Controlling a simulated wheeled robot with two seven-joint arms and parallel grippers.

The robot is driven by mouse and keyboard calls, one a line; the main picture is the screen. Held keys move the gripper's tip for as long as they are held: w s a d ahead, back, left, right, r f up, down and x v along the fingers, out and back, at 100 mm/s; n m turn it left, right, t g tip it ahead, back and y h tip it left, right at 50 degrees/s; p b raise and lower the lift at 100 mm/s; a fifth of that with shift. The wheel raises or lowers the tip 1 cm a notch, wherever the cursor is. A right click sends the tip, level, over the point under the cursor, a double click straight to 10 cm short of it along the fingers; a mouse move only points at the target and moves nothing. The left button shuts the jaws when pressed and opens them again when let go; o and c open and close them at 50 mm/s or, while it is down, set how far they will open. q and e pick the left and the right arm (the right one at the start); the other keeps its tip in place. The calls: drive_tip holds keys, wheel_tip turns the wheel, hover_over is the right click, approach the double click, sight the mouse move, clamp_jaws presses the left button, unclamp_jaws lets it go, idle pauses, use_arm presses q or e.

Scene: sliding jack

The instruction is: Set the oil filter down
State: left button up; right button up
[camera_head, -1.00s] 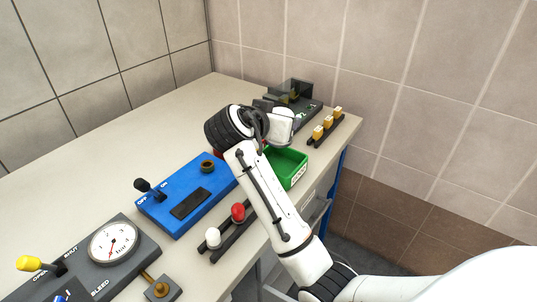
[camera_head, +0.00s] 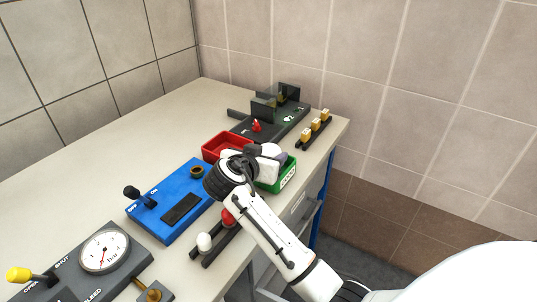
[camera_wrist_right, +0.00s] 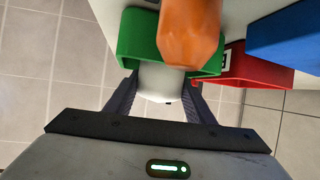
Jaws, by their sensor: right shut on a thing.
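My right gripper (camera_head: 272,163) is over the green bin (camera_head: 284,180) at the bench's right edge. In the wrist view the gripper (camera_wrist_right: 162,80) is shut on a white rounded body (camera_wrist_right: 160,82), which I take to be the oil filter. It overlaps the near wall of the green bin (camera_wrist_right: 127,42) in that view; whether it touches the bin cannot be told. An orange piece (camera_wrist_right: 190,35) shows just beyond it and hides part of the bin; its link to the filter is unclear. In the head view my gripper hides the filter. My left gripper is not in view.
A red bin (camera_head: 212,148) stands beside the green one. A blue panel with a black lever (camera_head: 160,222) lies to the left. A dark fixture (camera_head: 270,130) and a rack with several yellow blocks (camera_head: 303,136) are behind. Red and white knobs (camera_head: 204,242) stand in front.

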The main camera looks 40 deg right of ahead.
drive_tip(key=o, duration=0.9)
drive_tip(key=shift+f, duration=0.1)
drive_tip(key=shift+a+r, duration=0.15)
drive_tip(key=shift+r, duration=0.1)
drive_tip(key=shift+b+v, duration=0.75)
drive_tip(key=shift+v, duration=5.15)
